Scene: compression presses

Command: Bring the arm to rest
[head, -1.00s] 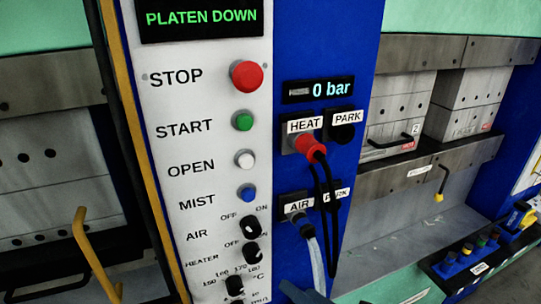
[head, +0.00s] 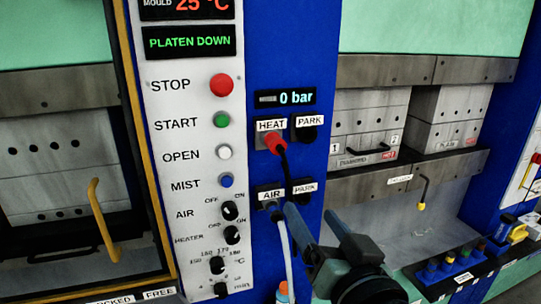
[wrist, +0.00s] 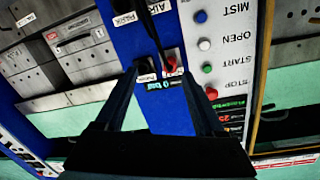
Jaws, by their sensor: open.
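My gripper (head: 315,214) is in the lower right of the head view, in front of the blue panel with its fingers pointing up and left. The two fingers are apart, with nothing seen between them. In the wrist view the gripper (wrist: 159,76) frames the pressure display (wrist: 160,85) and plugs from a turned-over angle. The red plug (head: 274,143) sits in the HEAT socket, and a grey plug (head: 270,204) is at the AIR socket. A finger overlaps the hose area in the head view; I cannot tell whether it touches.
The white control panel (head: 190,130) has STOP, START, OPEN and MIST buttons and reads PLATEN DOWN. A yellow handle (head: 104,220) is at left. Mould blocks (head: 368,122) sit in the right press. A hex key (head: 423,192) hangs there, above a dark tool rack (head: 455,266).

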